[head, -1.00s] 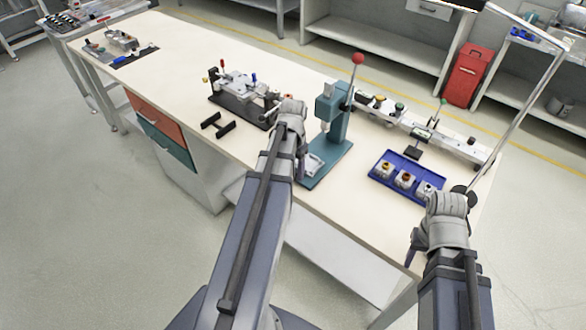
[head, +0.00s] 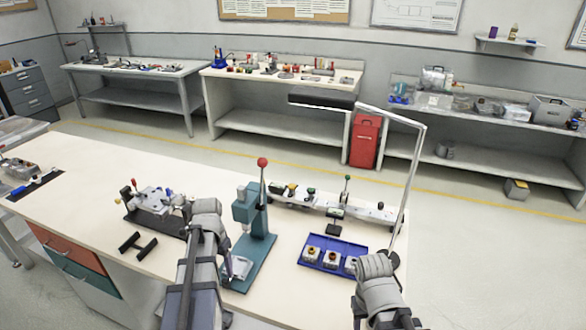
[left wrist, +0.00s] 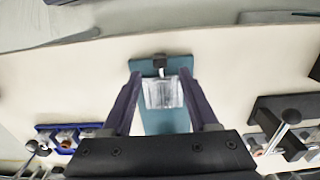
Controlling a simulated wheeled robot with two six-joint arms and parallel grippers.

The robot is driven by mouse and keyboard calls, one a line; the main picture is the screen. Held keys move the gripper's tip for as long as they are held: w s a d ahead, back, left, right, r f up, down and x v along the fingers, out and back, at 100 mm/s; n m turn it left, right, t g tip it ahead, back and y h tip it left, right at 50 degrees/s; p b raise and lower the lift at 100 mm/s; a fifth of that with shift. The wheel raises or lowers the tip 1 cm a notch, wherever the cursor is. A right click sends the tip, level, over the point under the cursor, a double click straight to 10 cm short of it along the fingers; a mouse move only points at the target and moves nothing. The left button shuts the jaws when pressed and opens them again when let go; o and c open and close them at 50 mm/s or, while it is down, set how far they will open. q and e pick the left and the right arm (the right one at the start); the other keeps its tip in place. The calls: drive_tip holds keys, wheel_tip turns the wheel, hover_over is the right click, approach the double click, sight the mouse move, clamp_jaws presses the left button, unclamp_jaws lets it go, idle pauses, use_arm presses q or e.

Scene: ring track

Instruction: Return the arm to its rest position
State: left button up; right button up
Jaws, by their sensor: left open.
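My left arm's wrist (head: 207,222) is just left of the teal press (head: 252,228) with the red-knobbed lever. In the left wrist view my left gripper (left wrist: 160,84) is open, with its two dark fingers on either side of a shiny, clear-looking block (left wrist: 163,94). The block is over the press's teal base; it also shows in the head view (head: 238,267). I cannot tell if the fingers touch it. My right gripper (head: 362,300) is at the lower right, by the bench edge; its jaws are mostly hidden.
A blue tray (head: 343,245) with three small parts lies right of the press. Behind it runs a pale rail fixture (head: 325,204). A black-based fixture (head: 150,215) and a black bracket (head: 138,245) lie left. A thin lamp post (head: 412,180) rises at right.

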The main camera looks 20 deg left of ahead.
use_arm(q)
drive_tip(key=s+d+m, duration=0.1)
drive_tip(key=s+d, duration=0.3)
drive_tip(key=d, duration=1.1)
drive_tip(key=s+d+m+y, duration=0.1)
drive_tip(key=s+d, duration=0.3)
drive_tip(key=d, duration=1.2)
drive_tip(key=shift+m, duration=0.5)
drive_tip(key=shift+w+d+r, duration=0.1)
